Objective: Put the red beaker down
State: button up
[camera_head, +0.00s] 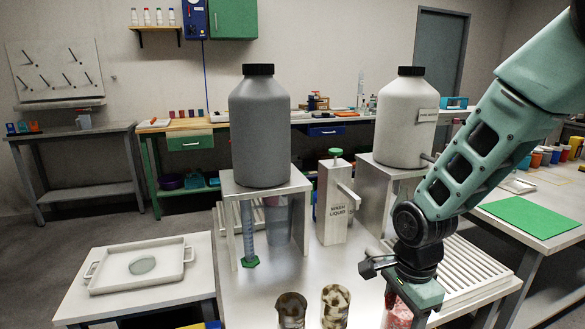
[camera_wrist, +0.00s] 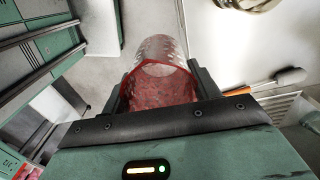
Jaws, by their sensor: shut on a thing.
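The red beaker (camera_head: 398,311) is at the lower right of the head view, partly hidden behind my gripper (camera_head: 408,310). In the wrist view the red beaker (camera_wrist: 163,80) is see-through with a red-stained lower part, and it sits between the two fingers of my gripper (camera_wrist: 160,88). My gripper is shut on it. The beaker is over or on the white table (camera_head: 345,312); I cannot tell whether its base touches the surface.
Two brown-stained beakers (camera_head: 291,310) (camera_head: 335,306) stand left of the red beaker. A ribbed drying rack (camera_head: 465,270) lies to the right. A white tray (camera_head: 110,280) is on the left table.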

jog(key=shift+s, duration=0.3)
jog(key=shift+d+f+n, duration=0.1)
jog(key=shift+d+n, duration=0.15)
jog(key=shift+n, duration=0.05)
jog(key=shift+w+d+f, duration=0.2)
jog(key=shift+w, duration=0.05)
jog(key=shift+w+d+f+n+p, duration=0.15)
jog(key=shift+d+f+n+p, duration=0.25)
jog(key=shift+n, duration=0.3)
jog(key=d+f+n+p, duration=0.3)
jog(key=d+f+n, duration=0.5)
jog(key=d+n, duration=0.2)
jog(key=n, duration=0.2)
jog(key=shift+w+n+p, duration=0.35)
jog(key=shift+n, duration=0.05)
